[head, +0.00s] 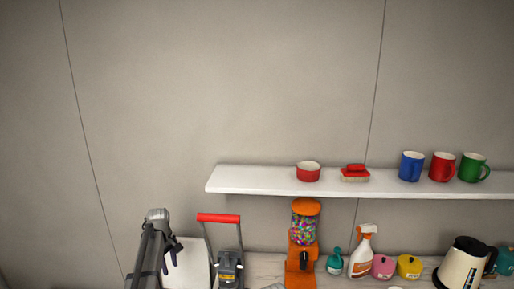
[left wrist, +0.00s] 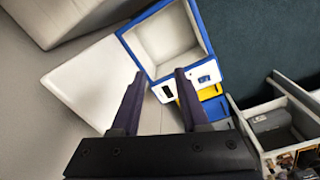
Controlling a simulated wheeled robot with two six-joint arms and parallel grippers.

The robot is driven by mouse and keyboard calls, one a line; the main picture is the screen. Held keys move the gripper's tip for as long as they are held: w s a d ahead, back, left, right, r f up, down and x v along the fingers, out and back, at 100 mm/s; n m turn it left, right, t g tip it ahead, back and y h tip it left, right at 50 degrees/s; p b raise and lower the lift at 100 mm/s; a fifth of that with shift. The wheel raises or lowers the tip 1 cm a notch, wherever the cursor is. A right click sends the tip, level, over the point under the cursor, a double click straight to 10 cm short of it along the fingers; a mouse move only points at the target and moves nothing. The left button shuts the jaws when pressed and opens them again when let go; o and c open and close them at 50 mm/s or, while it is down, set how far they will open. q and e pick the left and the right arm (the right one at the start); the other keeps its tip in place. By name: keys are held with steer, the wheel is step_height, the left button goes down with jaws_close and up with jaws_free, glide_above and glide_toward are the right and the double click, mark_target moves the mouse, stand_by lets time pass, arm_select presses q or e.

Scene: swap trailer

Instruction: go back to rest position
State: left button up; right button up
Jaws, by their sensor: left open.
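My left gripper (head: 172,258) is at the lower left of the head view, in front of a white surface near the wall. In the left wrist view its two dark fingers (left wrist: 160,76) are apart, with nothing between them. Beyond the fingertips in that view is an open box with a blue rim (left wrist: 152,65) and a pale inside, apparently empty. A white flat panel (left wrist: 88,80) lies left of it. My right gripper is in neither view.
A device with a red handle (head: 218,218) stands just right of my left gripper. Further right are an orange candy dispenser (head: 305,207), a spray bottle (head: 362,252) and a kettle (head: 458,265). A white shelf (head: 250,182) holds mugs. The wall above is bare.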

arm_select(q)
steer(key=s+d+m, duration=0.6)
steer(key=s+d, duration=0.2)
steer(key=s, duration=0.5)
steer(key=s+d+m, duration=0.6)
steer(key=s+d, duration=0.1)
steer(key=s, duration=0.6)
steer(key=s+d+f+m+b, duration=0.2)
steer(key=d, duration=0.3)
steer(key=s+d+f+m+g+y+b, duration=0.1)
steer(key=s+d+f+m+b, duration=0.1)
steer(key=d, duration=0.4)
steer(key=shift+s+f+b, duration=0.45)
steer(key=shift+s+b, duration=0.05)
steer(key=shift+s, duration=0.1)
